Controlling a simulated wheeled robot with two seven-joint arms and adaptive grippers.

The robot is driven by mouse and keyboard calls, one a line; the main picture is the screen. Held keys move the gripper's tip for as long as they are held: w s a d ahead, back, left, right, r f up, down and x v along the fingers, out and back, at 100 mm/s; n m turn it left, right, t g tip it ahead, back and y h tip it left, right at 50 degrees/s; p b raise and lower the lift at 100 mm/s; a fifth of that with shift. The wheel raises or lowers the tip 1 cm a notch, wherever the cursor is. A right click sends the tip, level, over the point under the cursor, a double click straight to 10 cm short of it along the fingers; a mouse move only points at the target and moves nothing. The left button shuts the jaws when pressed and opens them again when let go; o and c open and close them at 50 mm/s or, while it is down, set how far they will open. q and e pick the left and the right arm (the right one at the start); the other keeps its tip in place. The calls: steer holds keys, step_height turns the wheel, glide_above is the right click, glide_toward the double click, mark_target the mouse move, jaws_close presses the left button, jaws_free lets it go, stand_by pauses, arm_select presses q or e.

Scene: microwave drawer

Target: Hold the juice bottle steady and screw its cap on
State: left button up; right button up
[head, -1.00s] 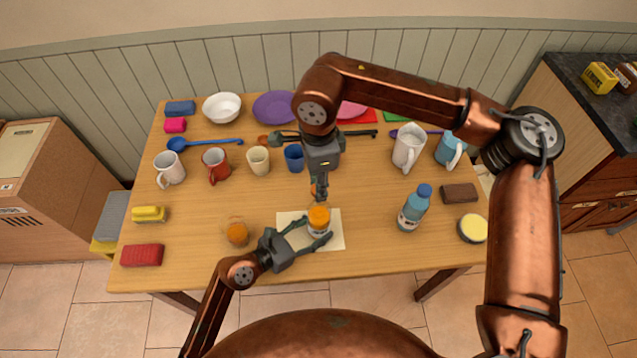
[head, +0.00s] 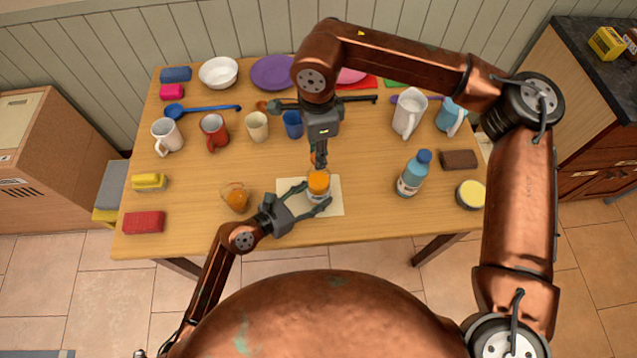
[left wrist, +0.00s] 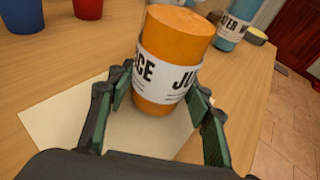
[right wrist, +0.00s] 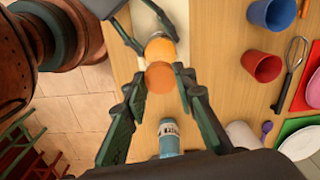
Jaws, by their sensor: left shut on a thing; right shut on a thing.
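The juice bottle (head: 318,190), orange with a white label, stands upright on a pale mat (head: 290,190) near the table's front edge. My left gripper (head: 308,200) is shut around its sides; the left wrist view shows the bottle (left wrist: 165,70) between the fingers, its flat orange top bare. My right gripper (head: 318,164) points down above the bottle. It is shut on the orange cap (right wrist: 159,77), which shows between its fingertips in the right wrist view. The bottle (right wrist: 160,47) is beyond the cap there. Whether the cap touches the bottle I cannot tell.
A glass of orange drink (head: 236,198) stands left of the mat. A blue water bottle (head: 413,174) stands to the right. Cups, mugs, plates and utensils line the back. Sponges (head: 144,222) lie at the left. The table between mat and water bottle is clear.

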steer(key=shift+f, duration=1.3)
stand_by(3.7)
arm_select(q)
steer(key=o, duration=0.3)
steer(key=c, duration=1.1)
steer(key=shift+c, duration=0.2)
arm_select(e)
steer(key=o, duration=0.8)
steer(key=shift+c, duration=0.3)
jaws_close()
